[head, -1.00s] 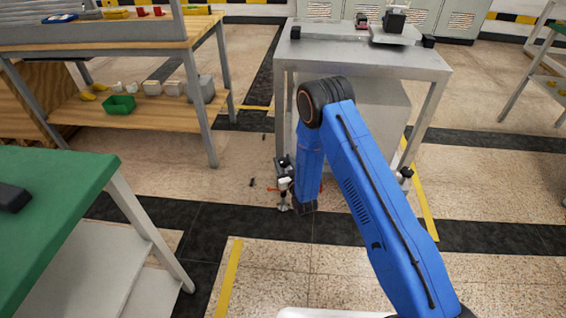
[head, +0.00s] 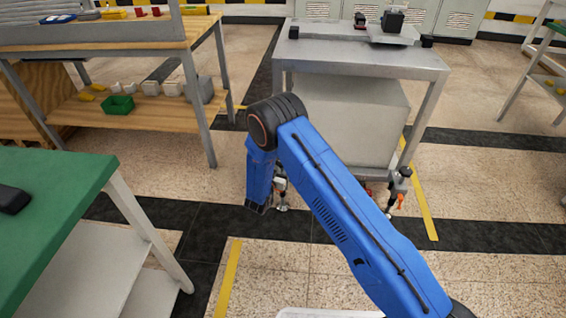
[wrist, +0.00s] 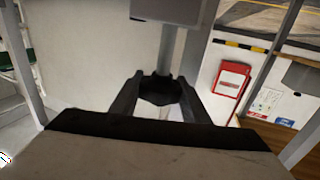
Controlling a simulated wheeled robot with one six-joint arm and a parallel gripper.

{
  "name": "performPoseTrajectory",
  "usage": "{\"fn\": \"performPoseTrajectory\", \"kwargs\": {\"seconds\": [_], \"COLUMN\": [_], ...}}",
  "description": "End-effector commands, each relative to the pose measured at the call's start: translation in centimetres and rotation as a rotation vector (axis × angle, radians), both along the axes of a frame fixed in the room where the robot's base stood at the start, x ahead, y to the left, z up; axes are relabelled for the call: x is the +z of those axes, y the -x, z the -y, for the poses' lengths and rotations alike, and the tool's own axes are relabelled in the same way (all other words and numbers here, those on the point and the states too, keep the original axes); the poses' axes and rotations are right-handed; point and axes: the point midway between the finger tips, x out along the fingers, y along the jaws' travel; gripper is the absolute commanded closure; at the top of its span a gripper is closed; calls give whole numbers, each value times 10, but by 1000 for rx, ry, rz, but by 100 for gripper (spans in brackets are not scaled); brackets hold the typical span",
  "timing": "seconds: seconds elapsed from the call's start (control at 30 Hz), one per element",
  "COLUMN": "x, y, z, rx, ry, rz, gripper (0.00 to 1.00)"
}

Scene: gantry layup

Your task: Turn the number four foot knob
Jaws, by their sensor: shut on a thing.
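In the wrist view my gripper (wrist: 161,82) has its two dark fingers on either side of a dark foot knob (wrist: 160,92), shut on it. A grey post (wrist: 168,62) rises just behind the knob. In the head view the fingertips are hidden behind my blue arm, near the front left foot (head: 282,197) of the grey metal table (head: 360,60). Only part of that foot shows. The front right foot (head: 399,187), with a dark knob and orange parts, stands clear of my arm. No foot number is readable.
A green-topped bench (head: 60,200) stands at the near left. A wooden workbench (head: 120,38) with bins is behind it. Fixtures (head: 393,25) sit on the metal table. Floor is open in front and to the right. A red box (wrist: 231,78) shows in the wrist view.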

Motion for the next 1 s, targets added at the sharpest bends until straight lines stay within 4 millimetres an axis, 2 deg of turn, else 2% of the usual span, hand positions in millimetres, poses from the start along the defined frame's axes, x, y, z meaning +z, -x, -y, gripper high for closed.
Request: {"fn": "performPoseTrajectory", "kwargs": {"seconds": [0.33, 0.83, 0.87, 0.9, 1.0], "x": [0, 1, 1, 1, 1], "y": [0, 0, 0, 0, 0], "z": [1, 1, 1, 1, 1], "rx": [-116, -130, -130, -130, -130], "ry": [0, 0, 0, 0, 0], "rz": [1, 2, 2, 2, 1], "gripper": [80, 80, 51, 41, 39]}}
